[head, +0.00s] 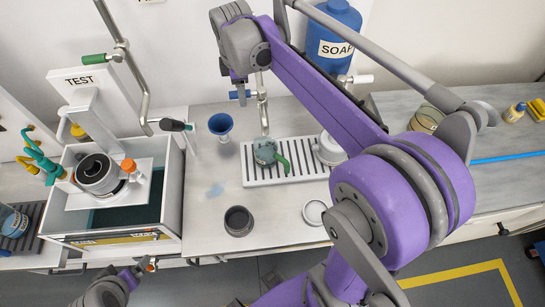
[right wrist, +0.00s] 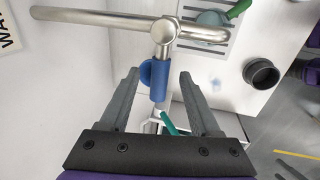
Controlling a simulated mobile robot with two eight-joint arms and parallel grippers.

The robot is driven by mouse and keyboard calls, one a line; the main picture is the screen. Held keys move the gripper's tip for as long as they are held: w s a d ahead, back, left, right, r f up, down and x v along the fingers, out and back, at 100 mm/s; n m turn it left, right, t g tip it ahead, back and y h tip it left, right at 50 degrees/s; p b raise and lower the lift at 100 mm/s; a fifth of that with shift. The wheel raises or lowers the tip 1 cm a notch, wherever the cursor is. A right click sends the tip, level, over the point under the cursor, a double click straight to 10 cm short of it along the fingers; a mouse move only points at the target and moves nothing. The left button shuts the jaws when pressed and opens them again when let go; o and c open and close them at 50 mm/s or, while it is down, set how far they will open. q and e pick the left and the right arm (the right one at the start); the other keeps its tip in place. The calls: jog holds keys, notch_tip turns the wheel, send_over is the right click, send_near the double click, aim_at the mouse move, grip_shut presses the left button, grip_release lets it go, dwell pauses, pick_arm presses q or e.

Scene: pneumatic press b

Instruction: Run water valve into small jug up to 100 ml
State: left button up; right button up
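The water valve is a steel tap (head: 263,105) with a blue handle (right wrist: 159,80). My right gripper (right wrist: 156,95) is open, with one finger on each side of the blue handle and visible gaps to both. In the head view my arm partly covers the right gripper and handle. A small teal jug (head: 266,154) with a green handle stands on the drain grate under the tap; it also shows in the right wrist view (right wrist: 210,18). Its water level cannot be read. My left gripper (head: 138,271) is low at the left, away from the jug; its opening is unclear.
On the slatted grate (head: 252,176) a white vessel (head: 328,150) stands right of the jug. A blue funnel (head: 220,125) is to the left. A dark cup (head: 238,221) and a white dish (head: 315,212) stand in front. The press basin (head: 171,200) is at left.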

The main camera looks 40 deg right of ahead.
jog(key=w+a, duration=0.3)
jog(key=a, duration=0.3)
jog(key=shift+a, duration=0.2)
dwell(0.7)
notch_tip(320, 180, up, 11)
jog(key=s+a+p, duration=0.1)
jog(key=shift+s+f, duration=0.2)
jog(key=shift+s, duration=0.15)
jog(key=shift+s, duration=0.1)
jog(key=s+a+f+m+t, duration=0.1)
jog(key=s+f+m+t, duration=0.1)
jog(key=s+f+m, duration=0.4)
jog(key=s+a+f+m+t+y, duration=0.1)
jog(key=s+f+m, duration=0.5)
jog(key=s+f, duration=0.8)
jog(key=shift+a+t, duration=0.4)
jog(key=shift+a, duration=0.4)
